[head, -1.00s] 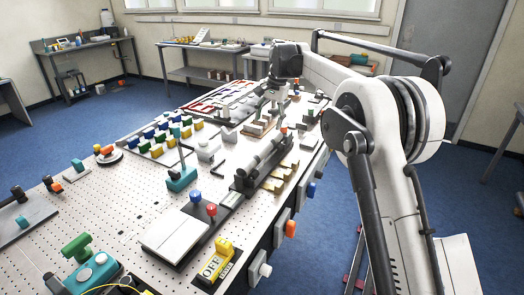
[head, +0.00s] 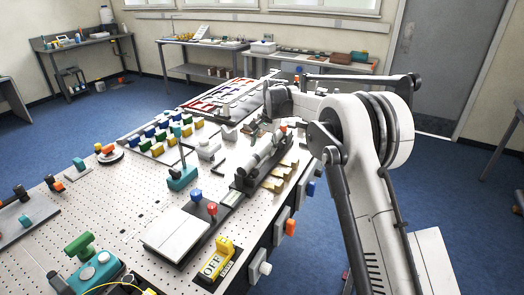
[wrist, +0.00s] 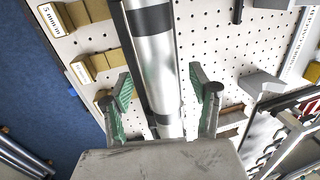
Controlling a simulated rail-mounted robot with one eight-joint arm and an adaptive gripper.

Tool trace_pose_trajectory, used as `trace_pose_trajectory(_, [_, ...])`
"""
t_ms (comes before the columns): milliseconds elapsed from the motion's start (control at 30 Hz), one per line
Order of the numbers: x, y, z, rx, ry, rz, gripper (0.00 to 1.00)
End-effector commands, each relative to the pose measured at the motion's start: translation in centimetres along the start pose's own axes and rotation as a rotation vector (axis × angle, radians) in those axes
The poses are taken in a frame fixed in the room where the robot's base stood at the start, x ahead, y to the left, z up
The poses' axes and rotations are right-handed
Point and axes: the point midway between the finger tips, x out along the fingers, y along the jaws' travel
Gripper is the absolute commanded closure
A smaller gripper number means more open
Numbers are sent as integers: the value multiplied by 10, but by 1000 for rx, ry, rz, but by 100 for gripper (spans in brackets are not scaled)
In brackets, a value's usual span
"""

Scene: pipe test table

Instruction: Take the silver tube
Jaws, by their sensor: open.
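The silver tube (wrist: 155,68), with dark bands, runs lengthwise through the middle of the wrist view, along dark rails. In the head view the tube (head: 262,156) lies on a dark holder in the right part of the table. My gripper (wrist: 167,92) is open, with one green-padded finger on each side of the tube and a gap on both sides. The tube's lower part in the wrist view is hidden by my gripper body. In the head view my fingers are hard to make out behind my wrist.
Brass-coloured blocks (wrist: 92,66) stand left of the tube, near the table's edge. A grey block (wrist: 262,84) and a rack frame (wrist: 285,125) stand to the right. A yellow OFF switch (head: 217,258) is at the near edge. The perforated table (head: 125,215) has free room at near left.

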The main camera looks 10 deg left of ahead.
Motion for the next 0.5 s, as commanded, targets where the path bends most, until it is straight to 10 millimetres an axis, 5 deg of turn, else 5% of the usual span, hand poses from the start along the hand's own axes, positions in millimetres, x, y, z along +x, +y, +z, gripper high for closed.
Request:
trace_pose_trajectory(367, [15,0,0,0,0,0,43])
trace_pose_trajectory(500, [15,0,0,0,0,0,57])
